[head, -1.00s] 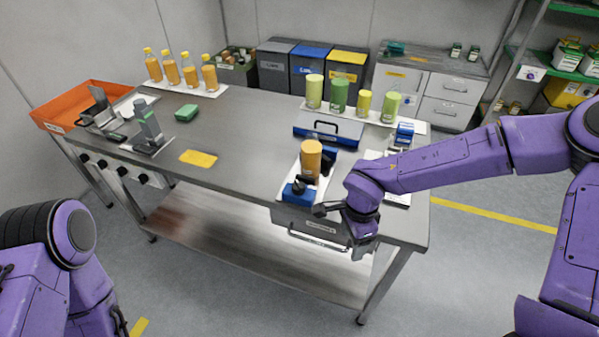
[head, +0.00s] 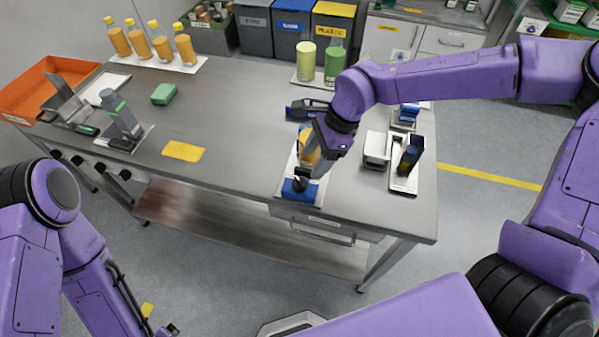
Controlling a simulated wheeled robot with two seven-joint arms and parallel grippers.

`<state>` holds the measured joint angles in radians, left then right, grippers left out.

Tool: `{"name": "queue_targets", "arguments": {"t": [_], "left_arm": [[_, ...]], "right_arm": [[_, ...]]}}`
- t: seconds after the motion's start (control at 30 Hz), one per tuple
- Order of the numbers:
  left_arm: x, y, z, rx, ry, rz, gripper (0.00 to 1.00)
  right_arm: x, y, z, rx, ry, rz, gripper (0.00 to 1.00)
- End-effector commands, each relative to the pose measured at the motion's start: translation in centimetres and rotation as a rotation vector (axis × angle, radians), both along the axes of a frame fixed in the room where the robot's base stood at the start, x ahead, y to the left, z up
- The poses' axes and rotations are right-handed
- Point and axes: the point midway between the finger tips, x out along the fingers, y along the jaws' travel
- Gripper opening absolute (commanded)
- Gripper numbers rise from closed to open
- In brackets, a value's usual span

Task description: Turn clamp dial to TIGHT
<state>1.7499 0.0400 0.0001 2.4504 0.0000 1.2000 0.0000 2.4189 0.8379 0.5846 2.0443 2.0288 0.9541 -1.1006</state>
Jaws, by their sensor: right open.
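A blue clamp block (head: 302,194) with a black knob (head: 298,184), which looks like the clamp dial, sits at the front end of a white tray near the table's front edge. No dial marking can be read. An orange cylinder (head: 308,150) stands behind the knob, partly hidden by my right gripper. My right gripper (head: 312,165) is open, pointing down over the tray at the cylinder, just behind and above the knob. Whether it touches either cannot be told. My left gripper (head: 167,330) shows only as a dark tip at the bottom edge, away from the table.
A white holder (head: 376,150) and a dark upright block on a white plate (head: 404,180) stand right of the tray. Yellow-green and green cylinders (head: 334,63) stand behind. A yellow card (head: 184,151) lies left, with clear tabletop between. Several bottles (head: 160,45) stand at the back left.

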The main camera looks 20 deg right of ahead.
Motion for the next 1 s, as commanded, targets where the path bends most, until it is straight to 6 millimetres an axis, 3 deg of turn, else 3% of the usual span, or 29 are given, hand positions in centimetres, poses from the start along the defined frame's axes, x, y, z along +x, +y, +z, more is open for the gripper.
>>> {"name": "queue_targets", "arguments": {"t": [0.5, 0.9, 0.93, 1.0], "left_arm": [[0.0, 0.0, 1.5, 0.000, 0.000, 0.000, 0.97], [0.0, 0.0, 1.5, 0.000, 0.000, 0.000, 0.97], [0.0, 0.0, 1.5, 0.000, 0.000, 0.000, 0.97], [0.0, 0.0, 1.5, 0.000, 0.000, 0.000, 0.97]], "right_arm": [[0.2, 2.9, -7.1, -0.003, 0.003, 0.001, 0.65], [0.2, 3.3, -8.0, -0.001, 0.000, 0.000, 0.65], [0.2, 3.3, -8.0, -0.001, 0.000, 0.000, 0.61], [0.2, 3.3, -8.0, -0.001, 0.000, 0.000, 0.39]]}}
